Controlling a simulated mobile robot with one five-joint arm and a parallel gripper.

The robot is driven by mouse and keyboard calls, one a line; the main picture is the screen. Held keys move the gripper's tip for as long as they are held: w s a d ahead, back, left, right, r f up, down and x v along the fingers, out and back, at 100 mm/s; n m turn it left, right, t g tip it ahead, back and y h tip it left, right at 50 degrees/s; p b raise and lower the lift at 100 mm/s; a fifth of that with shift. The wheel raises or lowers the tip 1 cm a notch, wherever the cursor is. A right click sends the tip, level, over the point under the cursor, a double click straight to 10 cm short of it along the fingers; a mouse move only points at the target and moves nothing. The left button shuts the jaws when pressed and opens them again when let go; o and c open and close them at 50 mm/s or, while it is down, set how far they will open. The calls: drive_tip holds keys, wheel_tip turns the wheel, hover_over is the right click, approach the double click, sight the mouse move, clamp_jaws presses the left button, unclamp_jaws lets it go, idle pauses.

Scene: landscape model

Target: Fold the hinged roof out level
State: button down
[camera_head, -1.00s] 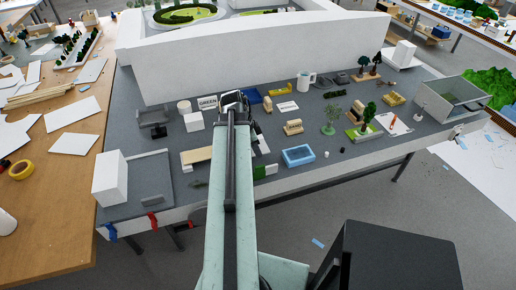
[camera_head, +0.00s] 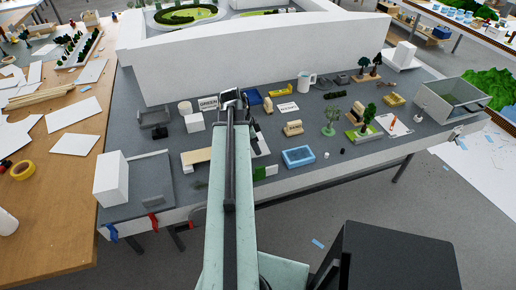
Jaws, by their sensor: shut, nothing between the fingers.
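My gripper (camera_head: 231,97) is at the end of my arm, over the grey table near the GREEN sign. It is shut and empty. I cannot tell with certainty which piece is the hinged roof. A small white model piece (camera_head: 261,145) lies just right of my arm, partly hidden by it. An open-topped box model with clear sides (camera_head: 453,98) stands at the table's right end. A white block building (camera_head: 111,178) stands at the left front on a grey base.
A long white wall (camera_head: 250,60) runs behind the work area. The front right strip is fairly clear.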

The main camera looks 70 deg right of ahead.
drive_tip(key=p+v, duration=0.2)
drive_tip(key=s+p+v, duration=0.1)
drive_tip(key=p+v, duration=0.2)
drive_tip(key=shift+d+r+p, duration=0.1)
drive_tip(key=shift+r+p, duration=0.2)
drive_tip(key=shift+r, duration=0.15)
wheel_tip(320, 180, up, 7)
drive_tip(key=p, duration=0.7)
hover_over(255, 156)
drive_tip(key=a, duration=0.4)
drive_tip(key=shift+w, duration=0.1)
